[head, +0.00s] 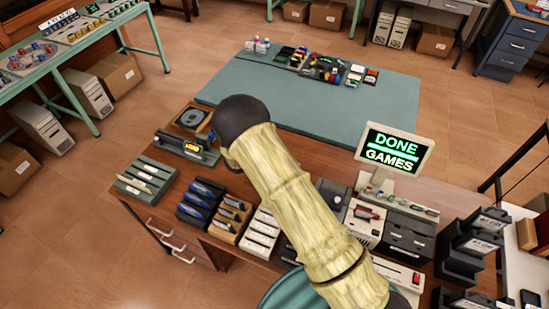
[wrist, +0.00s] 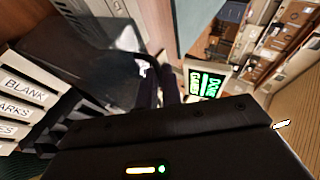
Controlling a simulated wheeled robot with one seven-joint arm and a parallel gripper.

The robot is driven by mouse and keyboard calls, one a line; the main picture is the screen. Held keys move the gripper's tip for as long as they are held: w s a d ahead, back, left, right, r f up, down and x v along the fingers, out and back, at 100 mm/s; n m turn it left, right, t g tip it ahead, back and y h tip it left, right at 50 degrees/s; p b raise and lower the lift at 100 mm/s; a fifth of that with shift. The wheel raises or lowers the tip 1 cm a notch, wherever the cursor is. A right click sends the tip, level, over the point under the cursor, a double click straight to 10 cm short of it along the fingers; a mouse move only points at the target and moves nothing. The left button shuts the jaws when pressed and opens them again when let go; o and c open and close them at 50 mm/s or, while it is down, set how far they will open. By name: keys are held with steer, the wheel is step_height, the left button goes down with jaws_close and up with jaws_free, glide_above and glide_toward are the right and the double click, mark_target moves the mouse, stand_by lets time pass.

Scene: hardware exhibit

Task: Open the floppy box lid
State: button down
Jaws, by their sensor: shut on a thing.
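The floppy box (wrist: 75,50) looks like a dark box with a smoky, glossy lid (wrist: 115,75) in the wrist view. In the head view a dark box (head: 333,193), seemingly the same one, shows just right of my arm, which covers part of it. My gripper (wrist: 165,88) is at the right edge of the lid and appears shut on it. Its dark body fills the bottom of the wrist view and hides the contact. In the head view my gripper is hidden behind my arm. I cannot tell how far the lid is raised.
White labelled holders (wrist: 22,100) stand left of the box, one reading BLANK. A sign (head: 392,148) reading DONE GAMES stands on the right, near a dark drawer unit (head: 408,236). The teal mat (head: 370,105) has free room.

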steer(key=shift+w+d+r, duration=0.25)
steer(key=shift+w+r, duration=0.35)
steer(key=shift+w, duration=0.1)
steer(key=c, duration=1.6)
jaws_free()
steer(key=shift+f, duration=0.1)
steer(key=shift+o, duration=0.2)
steer(key=shift+s+a+f, duration=0.1)
steer(key=shift+s, duration=0.05)
steer(key=shift+s+f, duration=0.1)
